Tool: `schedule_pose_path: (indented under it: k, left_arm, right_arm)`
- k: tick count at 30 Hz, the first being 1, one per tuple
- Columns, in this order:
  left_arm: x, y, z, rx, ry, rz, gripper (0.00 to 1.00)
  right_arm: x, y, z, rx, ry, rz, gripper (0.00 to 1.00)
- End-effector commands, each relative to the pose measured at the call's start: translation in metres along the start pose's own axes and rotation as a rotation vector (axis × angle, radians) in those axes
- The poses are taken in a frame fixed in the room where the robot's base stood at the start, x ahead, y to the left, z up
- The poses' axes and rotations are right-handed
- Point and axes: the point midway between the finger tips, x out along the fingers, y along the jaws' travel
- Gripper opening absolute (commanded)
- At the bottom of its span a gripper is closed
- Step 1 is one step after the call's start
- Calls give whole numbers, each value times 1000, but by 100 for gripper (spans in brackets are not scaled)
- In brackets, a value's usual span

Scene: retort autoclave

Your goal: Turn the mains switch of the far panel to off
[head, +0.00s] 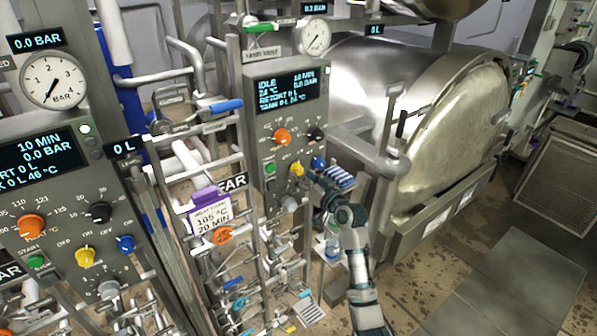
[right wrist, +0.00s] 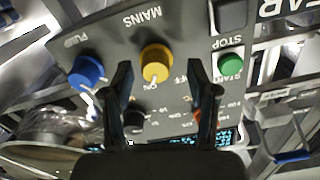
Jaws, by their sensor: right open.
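The far panel (head: 283,105) is the grey box in the middle of the head view, with a FAR sign (head: 233,183) beside it. Its yellow mains switch (head: 296,168) is low on the face. The right wrist view shows the yellow knob (right wrist: 156,62) under the MAINS label, upside down, its white pointer seemingly toward ON. My right gripper (head: 316,183) is close in front of the panel. In the wrist view its open fingers (right wrist: 163,85) appear on either side of the knob; contact cannot be told. My left gripper is not in view.
Beside the mains switch are a blue pump knob (right wrist: 88,72) and a green start button (right wrist: 231,63). An orange knob (head: 282,137) and a black knob (head: 315,134) sit above. A similar near panel (head: 60,200) stands at the left. Pipes surround both; a steel retort (head: 450,130) is at the right.

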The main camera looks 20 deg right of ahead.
Motion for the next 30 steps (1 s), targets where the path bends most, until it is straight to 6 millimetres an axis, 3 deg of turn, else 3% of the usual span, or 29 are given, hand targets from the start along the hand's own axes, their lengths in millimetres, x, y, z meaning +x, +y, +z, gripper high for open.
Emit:
schedule_pose_path:
  k: [6,15,16,23,30]
  left_arm:
    - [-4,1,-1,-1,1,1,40]
    - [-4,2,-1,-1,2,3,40]
    - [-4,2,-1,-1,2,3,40]
    - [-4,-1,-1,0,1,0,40]
    - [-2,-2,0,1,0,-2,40]
  right_arm:
    - [20,-1,0,1,0,0,59]
    - [24,-3,1,-3,-1,1,59]
    - [24,-3,1,-3,-1,1,57]
    - [23,-2,0,-1,0,0,0]
    - [23,-2,1,-13,-1,-1,0]
